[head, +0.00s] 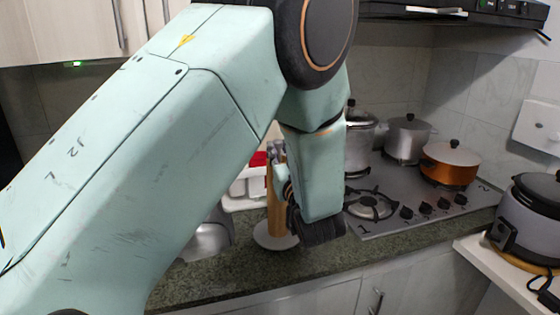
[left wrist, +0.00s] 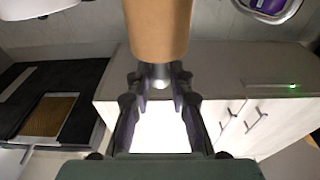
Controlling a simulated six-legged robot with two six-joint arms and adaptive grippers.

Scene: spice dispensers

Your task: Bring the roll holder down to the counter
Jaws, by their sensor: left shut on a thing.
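The roll holder (head: 275,205) has a brown roll and a round pale base (head: 272,240). It stands upright over the counter (head: 240,268), partly behind my left forearm and gripper; I cannot tell whether its base touches the counter. My left gripper (head: 300,225) is at the holder, its fingertips mostly hidden in the head view. In the left wrist view the brown roll (left wrist: 158,28) fills the top middle, and my left gripper (left wrist: 157,78) is shut on the metal rod at its end. My right gripper is not in view.
A gas stove (head: 410,208) with several pots is right of the gripper, an orange pot (head: 450,165) among them. A white rack (head: 245,185) with red items is behind the holder. A rice cooker (head: 532,212) is at the far right. The front counter strip is clear.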

